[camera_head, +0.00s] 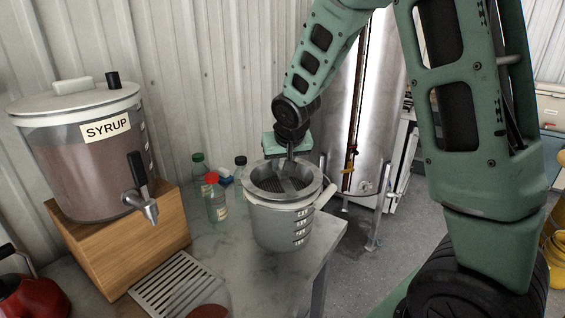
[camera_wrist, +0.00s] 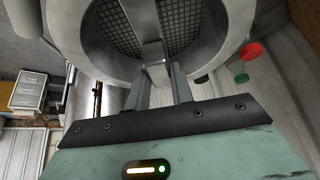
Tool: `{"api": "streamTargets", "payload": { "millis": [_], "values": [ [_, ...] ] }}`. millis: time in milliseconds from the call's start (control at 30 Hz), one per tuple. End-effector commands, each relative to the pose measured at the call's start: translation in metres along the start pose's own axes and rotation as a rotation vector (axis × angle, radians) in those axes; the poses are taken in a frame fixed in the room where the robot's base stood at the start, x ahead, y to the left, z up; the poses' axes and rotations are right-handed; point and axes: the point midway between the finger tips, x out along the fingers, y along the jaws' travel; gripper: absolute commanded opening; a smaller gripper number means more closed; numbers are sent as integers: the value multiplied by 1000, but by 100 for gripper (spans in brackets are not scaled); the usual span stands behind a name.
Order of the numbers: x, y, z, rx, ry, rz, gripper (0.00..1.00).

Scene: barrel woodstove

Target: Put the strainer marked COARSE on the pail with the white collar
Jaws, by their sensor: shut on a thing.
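A grey metal strainer (camera_head: 268,184) with a dark mesh floor and a bar across its middle is at the mouth of a pale pail (camera_head: 272,231). The pail has volume marks down its side and a light band near its top. I cannot tell whether the strainer rests on the rim or hangs just above it. My gripper (camera_head: 291,156) is above the strainer, shut on its bar. The wrist view shows the fingers (camera_wrist: 158,88) at the bar and the strainer's mesh (camera_wrist: 120,28) behind. No COARSE marking can be read.
A SYRUP dispenser (camera_head: 85,150) on a wooden block (camera_head: 130,245) stands left, its tap pointing toward the table (camera_head: 225,268). Bottles, one red-capped (camera_head: 215,200), stand just left of the pail. A drain grate (camera_head: 180,285) lies in front. A steel tank (camera_head: 365,110) stands behind right.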

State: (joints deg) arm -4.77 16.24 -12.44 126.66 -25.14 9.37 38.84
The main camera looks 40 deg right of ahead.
Motion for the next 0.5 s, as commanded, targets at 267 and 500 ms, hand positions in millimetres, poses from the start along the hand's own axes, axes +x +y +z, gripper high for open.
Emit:
{"api": "streamTargets", "payload": {
  "millis": [267, 500],
  "values": [
    [5, 0, 2, 1, 1, 0, 0],
    [9, 0, 5, 1, 1, 0, 0]
  ]
}}
